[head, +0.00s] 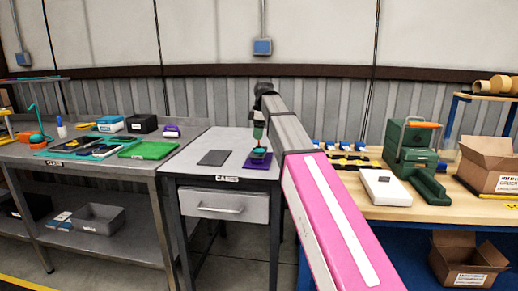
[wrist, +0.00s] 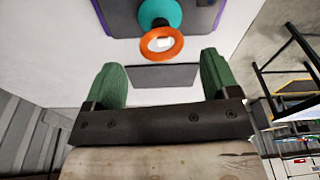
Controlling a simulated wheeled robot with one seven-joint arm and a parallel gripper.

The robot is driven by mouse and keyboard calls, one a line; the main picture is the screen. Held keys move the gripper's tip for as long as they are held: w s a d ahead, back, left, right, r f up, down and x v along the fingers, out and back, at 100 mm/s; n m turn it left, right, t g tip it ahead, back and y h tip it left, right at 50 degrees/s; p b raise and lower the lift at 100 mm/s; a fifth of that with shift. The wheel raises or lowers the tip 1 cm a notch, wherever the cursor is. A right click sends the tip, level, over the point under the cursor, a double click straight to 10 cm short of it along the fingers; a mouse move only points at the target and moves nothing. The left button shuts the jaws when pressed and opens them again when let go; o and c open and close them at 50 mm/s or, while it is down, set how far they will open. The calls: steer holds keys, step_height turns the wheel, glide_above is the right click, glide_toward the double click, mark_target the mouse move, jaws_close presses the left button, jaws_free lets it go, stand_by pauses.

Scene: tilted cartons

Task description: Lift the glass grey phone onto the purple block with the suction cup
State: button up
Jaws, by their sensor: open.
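The purple block (head: 271,164) lies on the middle table. In the wrist view, its purple edge (wrist: 98,12) rims a flat dark grey panel (wrist: 121,17), which looks like the grey phone resting on it. The suction cup (head: 259,153) stands on that panel. In the wrist view it is a teal cup (wrist: 153,12) with an orange ring (wrist: 162,43) facing me. My gripper (head: 258,140) is just above the cup. Its green fingers (wrist: 160,62) are apart and empty, and the ring shows beyond the fingertips. Contact between cup and panel is not clearly visible.
A separate thin dark grey slab (head: 213,157) lies flat on the table left of the block. The left bench holds a green tray (head: 148,150) and boxes. The right wooden bench holds a white box (head: 385,188), a green case (head: 410,145) and a carton (head: 489,165).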

steer(key=f, duration=0.3)
steer(key=shift+s+d+f, duration=0.1)
steer(key=shift+s+f, duration=0.1)
steer(key=shift+f, duration=0.6)
steer(key=shift+c, duration=0.3)
steer(key=c, duration=1)
steer(key=shift+r, duration=0.1)
